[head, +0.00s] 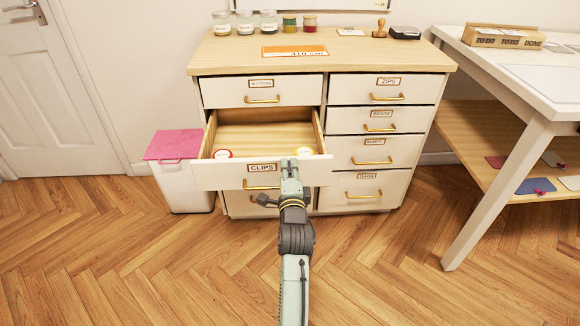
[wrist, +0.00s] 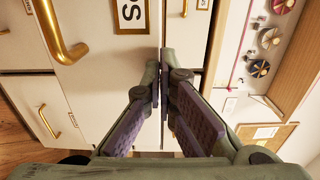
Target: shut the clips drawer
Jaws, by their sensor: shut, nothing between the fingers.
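The clips drawer (head: 222,178) is pulled well out of the left column of the white dresser. Its front carries a CLIPS label (head: 262,168) and a brass handle (head: 262,187). My gripper (head: 289,164) is shut and empty at the right part of the drawer front, right of the label and handle. In the wrist view its fingertips (wrist: 157,75) are close to the front (wrist: 105,75); I cannot tell whether they touch. The wrist view shows the brass handle (wrist: 62,35) at upper left.
The buttons drawer (head: 222,92) above and the right column's drawers (head: 345,120) are shut. Jars (head: 245,22) and a stamp (head: 380,28) stand on the dresser top. A white bin with a pink lid (head: 175,144) stands left; a white table (head: 530,90) stands right. The floor in front is clear.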

